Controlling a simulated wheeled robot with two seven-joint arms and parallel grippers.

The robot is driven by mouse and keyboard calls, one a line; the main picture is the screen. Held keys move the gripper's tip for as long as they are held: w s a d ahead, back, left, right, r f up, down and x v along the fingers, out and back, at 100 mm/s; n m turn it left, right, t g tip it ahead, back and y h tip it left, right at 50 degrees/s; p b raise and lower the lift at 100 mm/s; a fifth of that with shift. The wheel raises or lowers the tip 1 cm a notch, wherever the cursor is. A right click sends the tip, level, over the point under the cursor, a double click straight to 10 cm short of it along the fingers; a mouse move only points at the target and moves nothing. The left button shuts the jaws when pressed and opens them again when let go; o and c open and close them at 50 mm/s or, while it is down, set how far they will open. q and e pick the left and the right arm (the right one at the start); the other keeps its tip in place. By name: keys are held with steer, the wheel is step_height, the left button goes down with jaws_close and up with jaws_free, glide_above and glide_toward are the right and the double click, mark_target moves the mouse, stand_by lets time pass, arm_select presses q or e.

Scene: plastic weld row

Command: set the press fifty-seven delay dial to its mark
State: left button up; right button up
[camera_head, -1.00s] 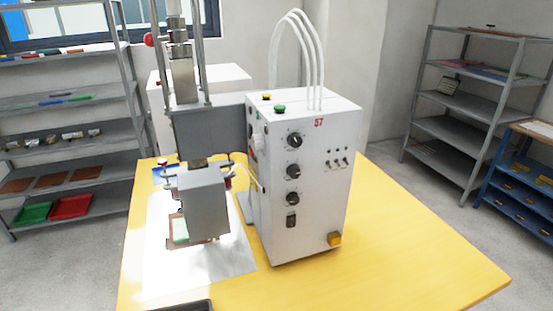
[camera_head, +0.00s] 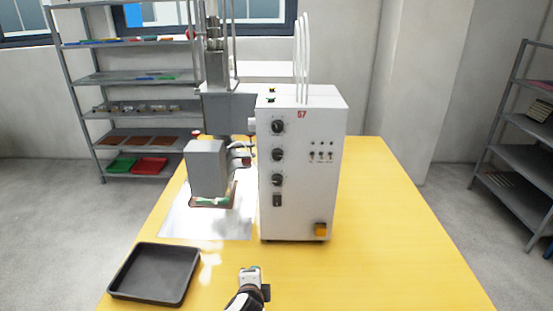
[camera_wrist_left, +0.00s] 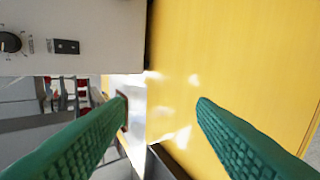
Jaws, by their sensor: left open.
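The white press control box (camera_head: 305,180), marked 57 in red, stands on the yellow table. Its front has three black dials: upper (camera_head: 278,127), middle (camera_head: 277,155) and lower (camera_head: 277,180). Their labels and marks are too small to read in the head view, so I cannot tell which is the delay dial. In the left wrist view one dial (camera_wrist_left: 10,42) shows at the left edge, partly cut off, next to a black switch (camera_wrist_left: 66,47). My left gripper (camera_wrist_left: 161,99) is open and empty, its green fingers apart. In the head view it (camera_head: 252,274) is low in front of the box, clear of the dials.
The press head (camera_head: 207,168) stands left of the box over a shiny plate (camera_head: 185,222). A dark tray (camera_head: 150,294) lies at the table's front left. The table's right side (camera_head: 400,230) is clear.

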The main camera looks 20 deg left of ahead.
arm_select(q)
steer(key=w+r+m+t+y, duration=0.1)
steer(key=w+r+m+t, duration=0.3)
steer(key=w+r, duration=0.55)
steer(key=m+t+y, duration=0.1)
steer(key=m+t, duration=0.2)
steer(key=m, duration=0.3)
glide_toward(277, 157)
steer(key=p+x, duration=0.1)
steer(key=x, duration=0.7)
steer(key=shift+w+a+r, duration=0.1)
steer(key=shift+w, duration=0.25)
arm_select(e)
steer(key=shift+s+d+r, duration=0.1)
steer(key=shift+s+r, duration=0.05)
steer(key=shift+r, duration=0.35)
arm_select(q)
steer(key=c, duration=1)
steer(key=shift+o, duration=0.2)
arm_select(e)
steer(key=shift+f, duration=0.1)
